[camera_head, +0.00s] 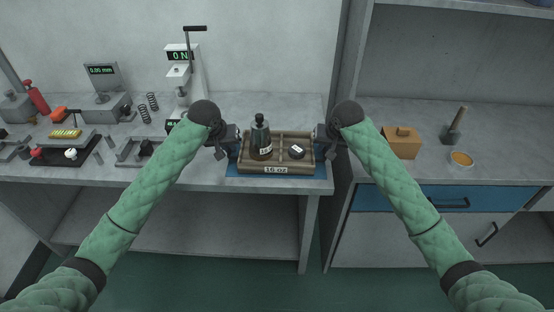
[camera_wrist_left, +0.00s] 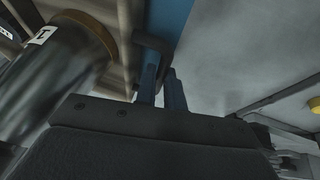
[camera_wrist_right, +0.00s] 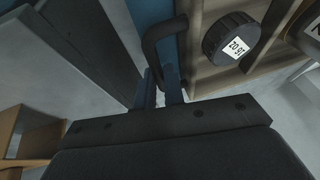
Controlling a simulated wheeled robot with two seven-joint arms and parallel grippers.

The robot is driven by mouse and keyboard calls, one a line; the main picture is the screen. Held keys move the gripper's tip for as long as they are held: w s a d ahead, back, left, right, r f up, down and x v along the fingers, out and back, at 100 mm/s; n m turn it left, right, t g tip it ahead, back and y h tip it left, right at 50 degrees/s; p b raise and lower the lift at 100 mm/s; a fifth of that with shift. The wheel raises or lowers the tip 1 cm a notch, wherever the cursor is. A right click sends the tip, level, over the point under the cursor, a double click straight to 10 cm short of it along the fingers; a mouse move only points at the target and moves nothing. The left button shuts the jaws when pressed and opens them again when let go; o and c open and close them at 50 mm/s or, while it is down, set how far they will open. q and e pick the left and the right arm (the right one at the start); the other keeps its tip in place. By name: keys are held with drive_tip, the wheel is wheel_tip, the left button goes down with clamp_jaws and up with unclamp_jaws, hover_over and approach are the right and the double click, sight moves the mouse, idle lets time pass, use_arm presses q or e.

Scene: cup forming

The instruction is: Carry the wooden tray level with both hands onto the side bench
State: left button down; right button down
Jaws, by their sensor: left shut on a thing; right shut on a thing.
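The wooden tray (camera_head: 290,167) is at the right end of the left bench, over a blue mat (camera_head: 252,171). My right gripper (camera_head: 319,140) is shut on the right handle, a dark loop (camera_wrist_right: 160,45). Whether the tray touches the mat is unclear.
The side bench (camera_head: 412,120) stands right, past a narrow gap. It holds a wooden block (camera_head: 401,143), a dark tool with a wooden handle (camera_head: 453,126) and a bowl (camera_head: 461,160); its left front is clear. A press (camera_head: 184,75) and gauges stand on the left bench.

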use_arm(q)
drive_tip(key=shift+a+f+b, duration=0.15)
drive_tip(key=shift+f+b, duration=0.15)
use_arm(e)
drive_tip(key=shift+d+f, duration=0.15)
drive_tip(key=shift+f, duration=0.2)
use_arm(q)
drive_tip(key=c, duration=1.9)
unclamp_jaws()
drive_tip(key=shift+f, duration=0.1)
use_arm(e)
drive_tip(key=c, duration=1.9)
unclamp_jaws()
drive_tip(key=shift+f, duration=0.1)
use_arm(q)
drive_tip(key=o, duration=0.4)
use_arm(e)
drive_tip(key=o, duration=0.4)
use_arm(q)
drive_tip(key=v, duration=1.2)
use_arm(e)
drive_tip(key=v, duration=1.2)
